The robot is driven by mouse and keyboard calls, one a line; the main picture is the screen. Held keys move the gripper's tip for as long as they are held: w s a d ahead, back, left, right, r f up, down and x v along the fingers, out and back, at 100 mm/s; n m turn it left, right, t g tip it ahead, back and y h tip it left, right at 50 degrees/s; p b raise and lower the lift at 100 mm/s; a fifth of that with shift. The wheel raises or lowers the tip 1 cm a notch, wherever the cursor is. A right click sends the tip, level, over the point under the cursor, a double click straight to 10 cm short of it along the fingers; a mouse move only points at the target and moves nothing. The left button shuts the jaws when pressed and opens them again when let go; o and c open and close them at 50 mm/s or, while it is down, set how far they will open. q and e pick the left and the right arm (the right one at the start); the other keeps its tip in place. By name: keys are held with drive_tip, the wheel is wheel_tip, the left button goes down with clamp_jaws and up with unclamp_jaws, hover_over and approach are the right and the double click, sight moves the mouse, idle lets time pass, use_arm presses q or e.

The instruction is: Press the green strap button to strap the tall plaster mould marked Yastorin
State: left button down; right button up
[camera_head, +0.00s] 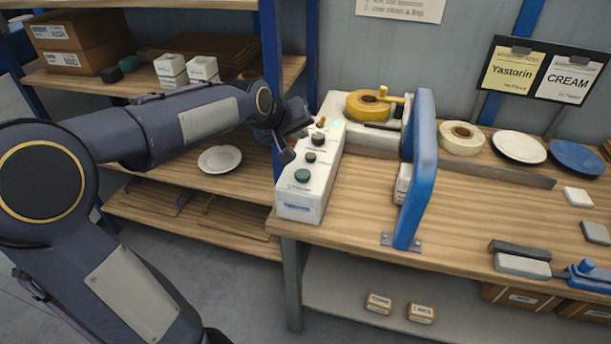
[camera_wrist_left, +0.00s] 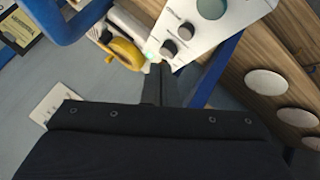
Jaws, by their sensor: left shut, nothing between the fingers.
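The white control box (camera_head: 300,205) stands at the left end of the bench. A large green button (camera_head: 302,176) is near its front, with two dark knobs (camera_head: 311,157) behind it. The green button also shows at the top of the left wrist view (camera_wrist_left: 212,8). My left gripper (camera_head: 288,155) is shut and empty, just left of the box's top, beside the knobs. I cannot tell whether it touches the box. A white block (camera_head: 402,184), possibly the mould, is mostly hidden behind the blue arch (camera_head: 423,150). My right gripper is not in view.
A yellow tape roll (camera_head: 367,105) sits behind the box. A Yastorin card (camera_head: 508,74) and a CREAM card hang on the wall board. Plates (camera_head: 519,147) lie at the back right. A blue-handled tool (camera_head: 585,272) is at the front right. The middle bench is clear.

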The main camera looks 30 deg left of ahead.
sight(300, 176)
use_arm(q)
wheel_tip(300, 176, down, 9)
drive_tip(key=b, duration=0.7)
drive_tip(key=shift+b, duration=0.3)
idle(1.6)
drive_tip(key=shift+f+b, duration=0.35)
drive_tip(key=shift+f+b, duration=0.45)
drive_tip(key=shift+f, duration=0.15)
idle(0.6)
drive_tip(key=shift+r, duration=0.1)
drive_tip(key=shift+r+p, duration=0.85)
drive_tip(key=shift+r, duration=0.1)
